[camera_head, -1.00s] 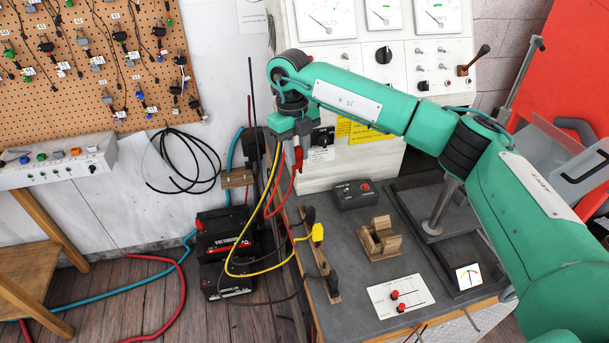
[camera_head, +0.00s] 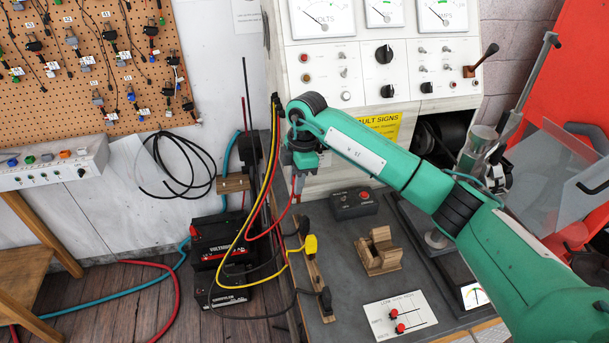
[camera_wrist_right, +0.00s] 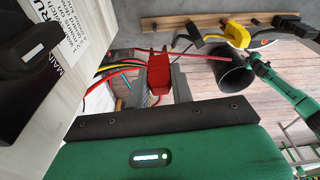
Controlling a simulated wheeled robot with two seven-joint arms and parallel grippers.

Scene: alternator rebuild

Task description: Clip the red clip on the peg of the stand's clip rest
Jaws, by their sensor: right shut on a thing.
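The red clip (camera_wrist_right: 160,75) is held between the jaws of my right gripper (camera_wrist_right: 162,90), as the right wrist view shows. In the head view my right gripper (camera_head: 303,170) hangs above the bench's left edge, and the clip is mostly hidden. The stand's clip rest (camera_head: 321,305) is a wooden rail on that edge, below and toward the viewer from the gripper. It also shows in the right wrist view (camera_wrist_right: 205,21), with the red clip apart from it. A yellow clip (camera_head: 310,245) and black clips (camera_head: 325,300) sit along the rail.
Red, yellow and black cables (camera_head: 252,222) hang beside the bench's left edge. A wooden cradle (camera_head: 378,252), a black button box (camera_head: 353,203) and a white slider panel (camera_head: 400,315) stand on the bench. The meter cabinet (camera_head: 350,75) rises behind the gripper.

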